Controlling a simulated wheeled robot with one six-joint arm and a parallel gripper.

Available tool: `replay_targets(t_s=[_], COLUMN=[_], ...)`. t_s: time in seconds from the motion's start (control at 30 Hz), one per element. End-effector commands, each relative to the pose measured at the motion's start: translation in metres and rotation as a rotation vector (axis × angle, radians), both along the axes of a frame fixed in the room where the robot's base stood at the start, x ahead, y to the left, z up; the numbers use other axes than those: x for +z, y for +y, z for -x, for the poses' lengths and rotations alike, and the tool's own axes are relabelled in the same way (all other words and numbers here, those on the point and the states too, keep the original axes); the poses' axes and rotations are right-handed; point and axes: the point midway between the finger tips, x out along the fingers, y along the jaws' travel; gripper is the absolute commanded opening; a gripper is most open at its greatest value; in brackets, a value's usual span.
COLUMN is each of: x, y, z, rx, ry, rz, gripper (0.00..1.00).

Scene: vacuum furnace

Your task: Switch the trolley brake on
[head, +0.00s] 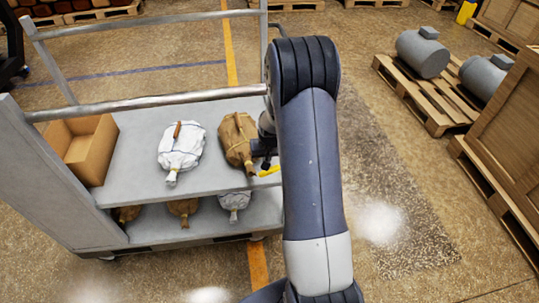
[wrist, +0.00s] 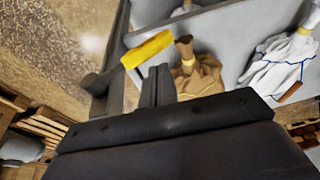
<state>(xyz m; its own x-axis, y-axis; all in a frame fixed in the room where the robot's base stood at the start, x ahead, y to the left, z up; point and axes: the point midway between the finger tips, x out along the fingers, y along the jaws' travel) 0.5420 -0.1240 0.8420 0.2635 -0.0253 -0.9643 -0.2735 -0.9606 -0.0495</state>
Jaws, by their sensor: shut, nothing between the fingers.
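The grey trolley (head: 130,180) stands at the left of the head view, with two shelves and rails above. The brake lever has a yellow handle (head: 268,171) at the trolley's right end. In the wrist view the yellow handle (wrist: 147,49) sits on a grey arm running to a dark round pivot (wrist: 95,85). My gripper (wrist: 158,82) is shut and empty, its fingertips close to the yellow handle. I cannot tell whether they touch. In the head view my gripper (head: 262,150) is beside the handle, partly hidden by my arm.
A brown sack (head: 236,140), a white sack (head: 181,147) and an open cardboard box (head: 88,150) are on the top shelf. More sacks lie below. Pallets with grey cylinders (head: 423,53) and a wooden crate (head: 503,130) stand right. Floor between is clear.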

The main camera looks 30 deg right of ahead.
Motion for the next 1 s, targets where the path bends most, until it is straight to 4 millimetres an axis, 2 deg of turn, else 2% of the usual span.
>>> replay_targets(t_s=[0.3, 0.5, 1.0], x=[-0.029, -0.041, -0.052], y=[0.006, 0.008, 0.008], z=[-0.002, -0.002, -0.001], rx=[-0.002, -0.002, -0.002], ry=[0.0, 0.0, 0.003], rz=[-0.003, -0.003, -0.004], gripper=[0.0, 0.0, 0.0])
